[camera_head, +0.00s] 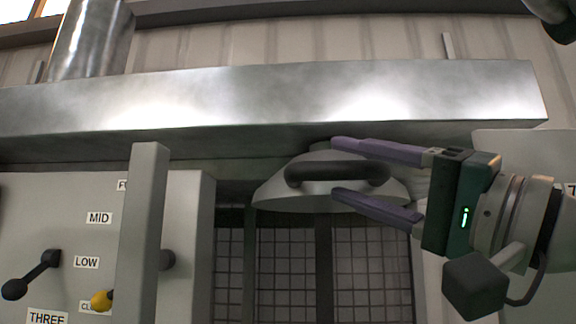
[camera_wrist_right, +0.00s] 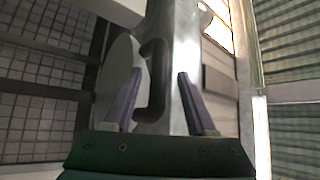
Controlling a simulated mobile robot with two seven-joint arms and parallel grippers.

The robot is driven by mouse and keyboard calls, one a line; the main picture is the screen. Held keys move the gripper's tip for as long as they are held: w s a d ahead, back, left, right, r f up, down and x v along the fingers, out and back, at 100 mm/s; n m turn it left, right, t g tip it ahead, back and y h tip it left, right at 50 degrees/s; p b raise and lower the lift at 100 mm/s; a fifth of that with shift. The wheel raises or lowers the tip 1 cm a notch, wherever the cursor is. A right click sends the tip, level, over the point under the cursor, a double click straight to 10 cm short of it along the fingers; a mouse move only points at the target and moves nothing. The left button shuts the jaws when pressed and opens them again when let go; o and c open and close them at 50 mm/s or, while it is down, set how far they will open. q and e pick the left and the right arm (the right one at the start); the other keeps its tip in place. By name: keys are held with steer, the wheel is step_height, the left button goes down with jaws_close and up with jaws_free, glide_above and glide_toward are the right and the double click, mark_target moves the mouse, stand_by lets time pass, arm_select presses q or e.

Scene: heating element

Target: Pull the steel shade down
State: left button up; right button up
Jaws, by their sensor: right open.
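The steel shade (camera_head: 268,196) is a pale curved hood below the long metal duct, with a dark bar handle (camera_head: 337,171) across its front. My right gripper (camera_head: 333,168) comes in from the right, open, with one purple finger above the handle and one below its right part. In the right wrist view the handle (camera_wrist_right: 156,80) stands between the two spread fingers (camera_wrist_right: 157,88), and the shade (camera_wrist_right: 122,75) shows behind the left finger. I cannot tell whether the fingers touch the handle. My left gripper is not in view.
The long steel duct (camera_head: 250,100) runs across just above the right gripper. A dark grid (camera_head: 350,265) lies below the shade. On the left are a panel with labels, a black lever (camera_head: 35,272), a yellow knob (camera_head: 101,300) and an upright grey post (camera_head: 143,230).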

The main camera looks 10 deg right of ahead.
steer(key=shift+p+x, duration=0.35)
steer(key=shift+x, duration=0.75)
steer(key=shift+f, duration=0.1)
jaws_close()
stand_by(0.6)
